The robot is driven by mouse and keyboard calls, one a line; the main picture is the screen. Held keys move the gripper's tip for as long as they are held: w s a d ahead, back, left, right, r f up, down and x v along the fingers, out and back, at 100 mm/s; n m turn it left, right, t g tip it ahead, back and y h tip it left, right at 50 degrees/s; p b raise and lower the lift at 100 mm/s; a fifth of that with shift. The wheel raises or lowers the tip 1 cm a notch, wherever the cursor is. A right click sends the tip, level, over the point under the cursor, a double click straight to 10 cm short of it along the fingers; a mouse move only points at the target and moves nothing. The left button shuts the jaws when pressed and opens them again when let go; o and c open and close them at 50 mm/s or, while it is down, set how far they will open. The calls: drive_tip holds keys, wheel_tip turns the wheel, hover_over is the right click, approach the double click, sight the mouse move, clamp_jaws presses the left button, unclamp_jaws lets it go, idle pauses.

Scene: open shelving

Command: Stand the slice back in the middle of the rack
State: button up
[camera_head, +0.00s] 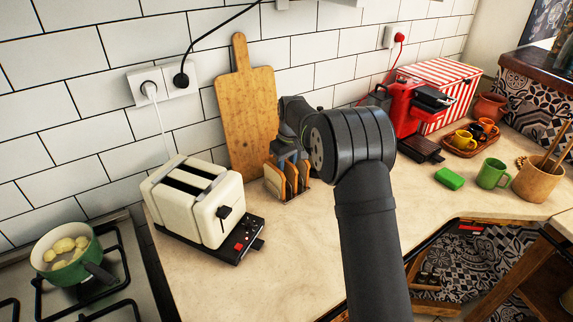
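The toast rack (284,199) stands on the pale counter, right of the cream toaster (201,205). Several slices of bread (293,178) stand upright in it, side by side. My gripper (287,158) is directly above the rack, pointing down, with its fingers at or just above the tops of the slices. My arm partly covers the gripper, and the fingertips are too small to tell whether they hold a slice. I cannot tell which slice is in the middle slot.
A wooden cutting board (247,110) leans on the tiled wall behind the rack. My arm covers the counter to the right. Beyond it are a red coffee machine (402,108), a green sponge (449,179) and a green mug (492,174). A pot (66,254) sits on the stove, left.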

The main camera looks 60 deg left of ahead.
wheel_tip(320, 180, up, 12)
drive_tip(key=d, duration=0.1)
drive_tip(key=shift+d, duration=0.2)
idle(0.5)
drive_tip(key=f, duration=0.4)
drive_tip(key=a+f, duration=0.1)
drive_tip(key=f, duration=0.7)
drive_tip(key=shift+a, duration=0.2)
drive_tip(key=shift+r, duration=1.85)
drive_tip(key=shift+f, duration=0.1)
